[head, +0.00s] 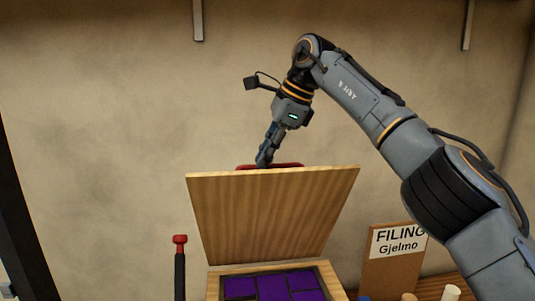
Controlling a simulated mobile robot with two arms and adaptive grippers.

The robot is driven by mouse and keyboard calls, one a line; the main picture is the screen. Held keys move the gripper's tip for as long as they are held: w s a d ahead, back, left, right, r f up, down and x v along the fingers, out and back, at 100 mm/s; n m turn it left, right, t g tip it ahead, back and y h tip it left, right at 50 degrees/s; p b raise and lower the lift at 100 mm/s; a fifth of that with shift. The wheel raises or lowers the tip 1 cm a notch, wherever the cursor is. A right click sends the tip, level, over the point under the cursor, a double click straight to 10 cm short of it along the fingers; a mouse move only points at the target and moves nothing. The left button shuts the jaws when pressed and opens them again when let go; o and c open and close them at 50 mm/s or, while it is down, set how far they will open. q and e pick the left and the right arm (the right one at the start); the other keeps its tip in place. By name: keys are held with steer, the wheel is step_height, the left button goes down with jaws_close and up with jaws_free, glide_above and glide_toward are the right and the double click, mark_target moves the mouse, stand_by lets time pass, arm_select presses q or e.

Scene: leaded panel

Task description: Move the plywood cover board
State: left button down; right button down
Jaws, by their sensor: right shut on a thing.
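The plywood cover board (272,218) stands tilted up above a wooden-framed panel. Its wide wooden face is toward me. A red piece (289,166) shows along its top edge, mostly behind the board. My right gripper (264,162) reaches down to this top edge and is shut there on the board, at or near the red piece. Its fingertips are partly hidden. The panel below has a light wooden frame (213,287) and purple panes (272,285) with dark lines between them. My left gripper is not in view.
A dark post with a red top (180,240) stands left of the panel. A board with a sign reading "FILING Gjelmo" (399,241) stands at the right, under my right arm. Small pale cylinders (451,292) are at the lower right. A plain wall is behind.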

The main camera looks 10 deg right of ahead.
steer(key=c, duration=1.8)
jaws_free()
steer(key=shift+w+d+f, duration=0.1)
steer(key=shift+w+f, duration=0.1)
steer(key=shift+f, duration=0.6)
steer(key=o, duration=0.3)
steer(key=shift+w+f, duration=0.1)
steer(key=shift+w, duration=0.1)
steer(key=shift+o, duration=0.7)
steer(key=shift+w+a+f, duration=0.1)
steer(key=shift+w+f, duration=0.1)
steer(key=shift+w, duration=0.4)
steer(key=shift+w+a+f, duration=0.1)
steer(key=shift+w+f, duration=0.1)
steer(key=shift+w, duration=0.4)
steer(key=v, duration=0.2)
steer(key=s+v, duration=0.1)
steer(key=v, duration=0.5)
steer(key=shift+s+a+r, duration=0.15)
steer(key=shift+s, duration=0.05)
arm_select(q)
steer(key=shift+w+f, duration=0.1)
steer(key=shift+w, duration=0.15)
arm_select(e)
steer(key=shift+r, duration=0.1)
steer(key=shift+w, duration=0.2)
steer(key=shift+s, duration=0.1)
